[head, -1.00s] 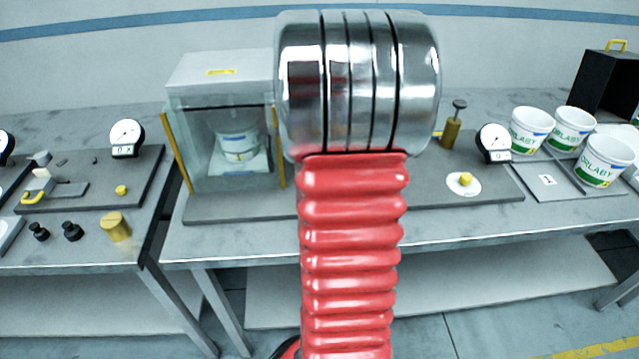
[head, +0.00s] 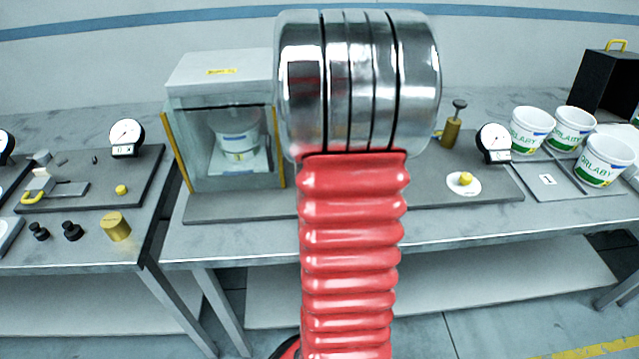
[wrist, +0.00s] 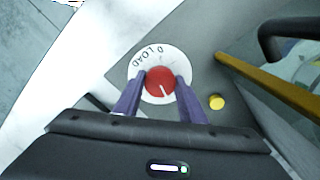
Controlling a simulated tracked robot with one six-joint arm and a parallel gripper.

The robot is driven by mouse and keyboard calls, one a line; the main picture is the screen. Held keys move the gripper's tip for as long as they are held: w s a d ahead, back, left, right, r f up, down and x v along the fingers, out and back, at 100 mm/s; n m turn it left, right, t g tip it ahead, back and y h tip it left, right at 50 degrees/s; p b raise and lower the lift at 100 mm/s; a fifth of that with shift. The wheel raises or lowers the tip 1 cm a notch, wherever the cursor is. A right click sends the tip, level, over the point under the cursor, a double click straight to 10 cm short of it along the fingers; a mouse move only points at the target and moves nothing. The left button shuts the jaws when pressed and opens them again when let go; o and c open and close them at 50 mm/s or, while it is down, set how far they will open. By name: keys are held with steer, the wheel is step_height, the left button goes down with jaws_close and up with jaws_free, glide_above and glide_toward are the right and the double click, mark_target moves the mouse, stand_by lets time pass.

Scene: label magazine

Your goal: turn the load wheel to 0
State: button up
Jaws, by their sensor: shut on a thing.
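The load wheel (wrist: 160,84) is a small red knob with a white pointer line, seen in the wrist view. It sits on a round white dial plate (wrist: 141,82) with a "0" and the word LOAD printed at its upper left rim. The pointer line slants toward the lower right of the picture, away from the printed "0". My gripper (wrist: 159,88) has its two purple fingers on either side of the wheel, shut on it. In the head view my arm blocks the middle of the bench; the wheel and gripper do not show there.
In the head view a glass-fronted cabinet (head: 219,75) with a white tub inside stands left of my arm. A gauge (head: 493,139) and several white tubs (head: 530,130) stand right.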

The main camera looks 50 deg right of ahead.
steer(key=n, duration=0.4)
steer(key=shift+n, duration=0.3)
steer(key=n, duration=0.3)
steer(key=shift+n, duration=0.4)
steer(key=n, duration=0.7)
steer(key=shift+s, duration=0.1)
steer(key=n, duration=0.3)
steer(key=shift+n, duration=0.4)
steer(key=n, duration=0.3)
steer(key=shift+n, duration=0.3)
steer(key=n, duration=0.3)
steer(key=shift+n, duration=2.2)
